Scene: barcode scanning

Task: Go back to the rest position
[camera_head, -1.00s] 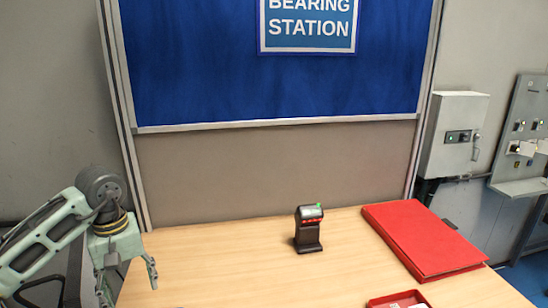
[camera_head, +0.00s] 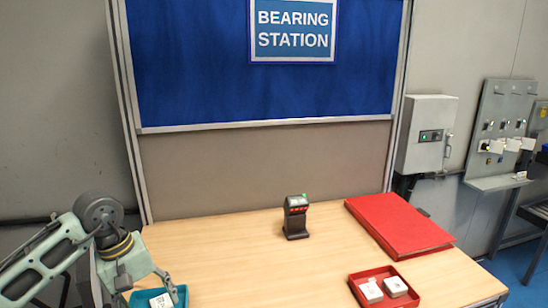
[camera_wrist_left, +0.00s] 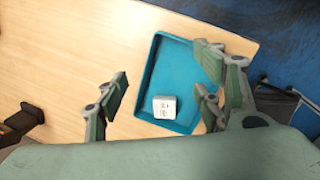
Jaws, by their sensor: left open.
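My left gripper (camera_head: 150,282) is at the lower left of the head view, over the left side of the table. In the left wrist view its fingers (camera_wrist_left: 162,85) are spread wide with nothing between them. Below them lies a teal tray (camera_wrist_left: 171,65) with a white box (camera_wrist_left: 164,107) in it. The tray (camera_head: 181,292) and box (camera_head: 161,302) also show in the head view, partly cut off. A black barcode scanner (camera_head: 296,220) stands upright on the table, apart from the gripper. My right gripper is in neither view.
A red tray (camera_head: 359,296) with two white boxes (camera_head: 371,291) is at the front right of the wooden table (camera_head: 240,265). A flat red folder (camera_head: 400,225) lies behind it. The middle of the table is clear. A panel stands behind the table.

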